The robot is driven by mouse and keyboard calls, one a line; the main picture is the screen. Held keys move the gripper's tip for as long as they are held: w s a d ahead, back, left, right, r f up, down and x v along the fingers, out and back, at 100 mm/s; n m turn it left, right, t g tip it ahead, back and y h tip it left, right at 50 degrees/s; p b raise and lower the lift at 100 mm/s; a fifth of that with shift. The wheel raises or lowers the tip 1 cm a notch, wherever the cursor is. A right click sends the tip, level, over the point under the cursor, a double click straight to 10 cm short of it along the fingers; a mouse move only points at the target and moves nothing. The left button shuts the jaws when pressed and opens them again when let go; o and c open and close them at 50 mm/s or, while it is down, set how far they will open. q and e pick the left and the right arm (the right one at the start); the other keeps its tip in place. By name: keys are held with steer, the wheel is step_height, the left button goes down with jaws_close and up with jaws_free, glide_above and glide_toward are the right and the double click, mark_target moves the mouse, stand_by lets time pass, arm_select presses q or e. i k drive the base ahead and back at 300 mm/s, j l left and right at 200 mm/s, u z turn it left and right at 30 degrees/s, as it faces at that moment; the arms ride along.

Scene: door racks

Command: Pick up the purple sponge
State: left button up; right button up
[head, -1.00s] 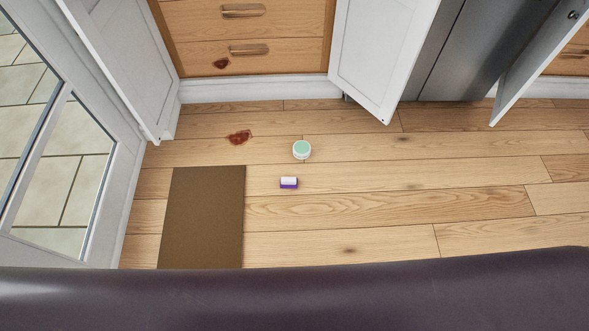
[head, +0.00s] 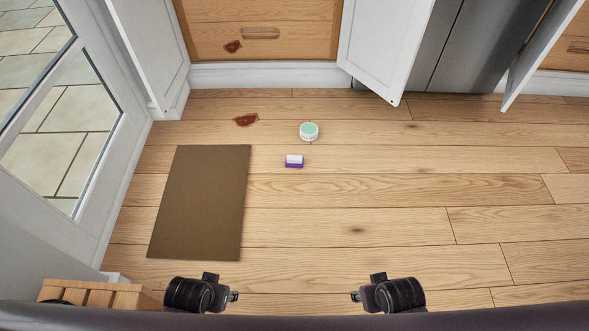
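The purple sponge (head: 294,161) lies on the wooden floor near the middle of the head view. Its upper part is white and its lower part is purple. My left gripper (head: 235,296) is at the bottom of the view, left of centre. My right gripper (head: 355,296) is at the bottom, right of centre. Both are well short of the sponge and touch nothing that I can see. Their fingers are too small to show whether they are open.
A round white and green item (head: 309,131) sits just beyond the sponge. A brown mat (head: 203,200) lies to the left. Red-brown stains mark the floor (head: 246,120) and a drawer (head: 232,47). Open white cabinet doors (head: 385,45) stand behind. A slatted wooden object (head: 100,293) is at bottom left.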

mark_target(293, 161)
steer(key=i+l, duration=0.15)
steer(key=i, duration=0.2)
steer(key=i+l, duration=0.15)
steer(key=i, duration=0.25)
steer(key=i+l, duration=0.15)
steer(key=i, duration=0.2)
